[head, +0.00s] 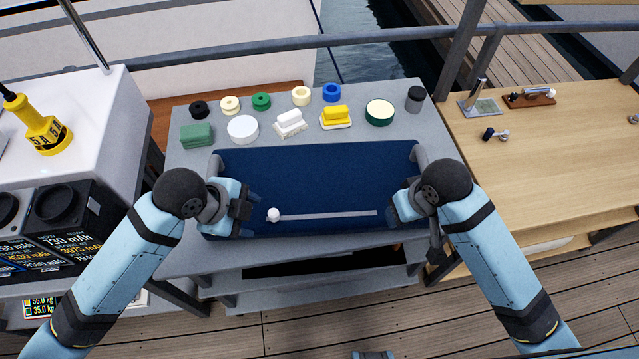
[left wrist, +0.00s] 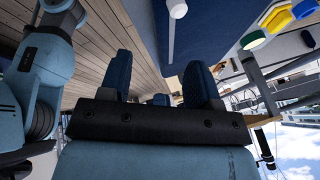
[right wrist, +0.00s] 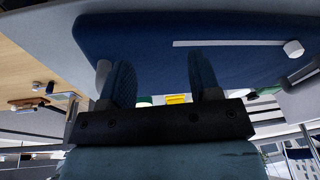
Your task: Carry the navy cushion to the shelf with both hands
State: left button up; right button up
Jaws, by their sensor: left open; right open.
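The navy cushion (head: 320,175) lies flat along the front of the grey table (head: 215,162). It also shows in the left wrist view (left wrist: 205,28) and the right wrist view (right wrist: 140,38). My left gripper (head: 250,207) is open at its left end; its spread fingers show in the left wrist view (left wrist: 160,82). My right gripper (head: 396,212) is open at its right end, its fingers apart in the right wrist view (right wrist: 160,80). Neither is closed on it; contact is unclear. Grey shelf levels (head: 235,284) show below the tabletop.
A thin pale bar (head: 325,215) with a white knob (head: 273,214) lies across the cushion. Several tins, tape rolls and brushes, including a yellow brush (head: 335,116), stand behind it. A white cabinet (head: 85,105) is left; a wooden bench (head: 540,145) is right.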

pick_arm(q)
jog(key=w+a+m+g+y, duration=0.1)
jog(key=w+a+m, duration=0.1)
jog(key=w+m, duration=0.5)
pick_arm(e)
jog(key=w+d+r+h, duration=0.1)
jog(key=w+r, duration=0.1)
jog(key=w, duration=0.5)
pick_arm(q)
jog(key=m+g+y, duration=0.2)
jog(key=m, duration=0.5)
send_near(209, 172)
pick_arm(e)
jog(key=m+g+h, duration=0.2)
jog(key=m+h, duration=0.1)
send_near(424, 160)
pick_arm(q)
jog(key=shift+s+a+r, duration=0.2)
jog(key=shift+r, duration=0.2)
pick_arm(e)
jog(key=shift+d+r, duration=0.1)
jog(key=shift+r, duration=0.3)
